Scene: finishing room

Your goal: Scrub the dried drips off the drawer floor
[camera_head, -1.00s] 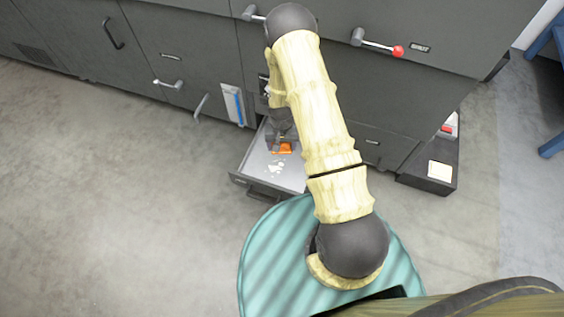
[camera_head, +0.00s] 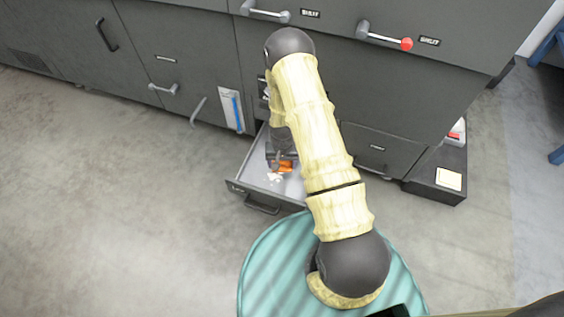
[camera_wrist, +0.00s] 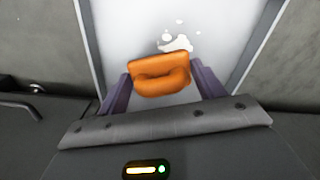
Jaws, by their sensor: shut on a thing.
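The open drawer (camera_head: 243,179) sticks out from the dark cabinet, with a pale floor inside. White dried drips (camera_head: 274,178) lie on its floor near the front; they also show in the wrist view (camera_wrist: 178,43). My gripper (camera_head: 283,160) is inside the drawer area, shut on an orange scrubber (camera_wrist: 159,76). The scrubber also shows in the head view (camera_head: 284,166), right beside the drips. Part of the drips may be hidden behind it. I cannot tell whether the scrubber touches the drawer floor. My arm covers the drawer's right side.
A dark open box or drawer (camera_head: 428,189) with a pale card stands at the right. Handles (camera_head: 264,12) and a red-tipped lever (camera_head: 385,37) jut from the cabinet above. A blue-and-white holder (camera_head: 231,108) hangs left of the drawer. The floor at left is clear.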

